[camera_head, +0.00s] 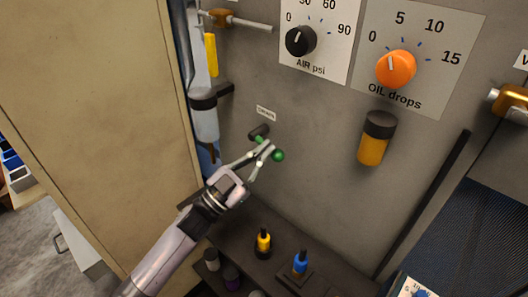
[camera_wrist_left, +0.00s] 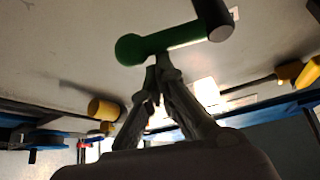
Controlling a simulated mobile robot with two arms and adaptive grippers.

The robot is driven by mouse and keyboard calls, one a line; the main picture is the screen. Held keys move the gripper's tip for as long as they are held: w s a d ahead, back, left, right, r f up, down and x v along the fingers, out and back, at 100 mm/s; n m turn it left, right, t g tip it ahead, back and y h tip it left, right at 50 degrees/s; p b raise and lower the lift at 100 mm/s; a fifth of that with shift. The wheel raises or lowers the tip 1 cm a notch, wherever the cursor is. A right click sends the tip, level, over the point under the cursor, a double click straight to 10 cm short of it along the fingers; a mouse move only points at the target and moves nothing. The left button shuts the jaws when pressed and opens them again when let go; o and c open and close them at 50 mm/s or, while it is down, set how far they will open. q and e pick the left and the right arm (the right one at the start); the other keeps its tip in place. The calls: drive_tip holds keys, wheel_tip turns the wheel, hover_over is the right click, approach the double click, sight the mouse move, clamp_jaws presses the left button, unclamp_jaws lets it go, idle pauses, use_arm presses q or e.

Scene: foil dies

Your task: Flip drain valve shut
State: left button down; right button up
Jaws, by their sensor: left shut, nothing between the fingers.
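The drain valve has a green lever with a round green knob (camera_head: 278,155) and a dark pivot stub (camera_head: 259,131) on the grey panel, under a small white label (camera_head: 266,113). The lever slants down to the right from the stub. In the left wrist view the green lever (camera_wrist_left: 165,41) lies across the top, with its knob at the left and the dark stub at the right. My left gripper (camera_head: 268,149) is at the lever, its fingertips shut and empty. In the wrist view its fingertips (camera_wrist_left: 158,70) meet right beside the lever; I cannot tell whether they touch it. My right gripper is not in view.
Above are a black air dial (camera_head: 301,41) and an orange oil dial (camera_head: 396,68). An amber cup (camera_head: 373,140) is at the right, a clear bowl (camera_head: 204,120) at the left. Bottles, one yellow (camera_head: 263,242) and one blue (camera_head: 300,262), stand on the shelf below.

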use_arm(q)
drive_tip(key=shift+f+m, duration=0.2)
drive_tip(key=shift+m, duration=0.2)
drive_tip(key=w+a+f+m+g+b, duration=0.1)
drive_tip(key=f+m+g, duration=0.2)
drive_tip(key=m, duration=0.5)
drive_tip(key=w+a+f+m+g+y+b, duration=0.1)
drive_tip(key=a+f+m+g+b, duration=0.1)
drive_tip(key=m+g, duration=0.4)
drive_tip(key=shift+w+a+f+m, duration=0.15)
drive_tip(key=shift+w+f+m, duration=0.2)
drive_tip(key=shift+m, duration=1.15)
drive_tip(key=shift+f, duration=0.1)
drive_tip(key=shift+s, duration=0.1)
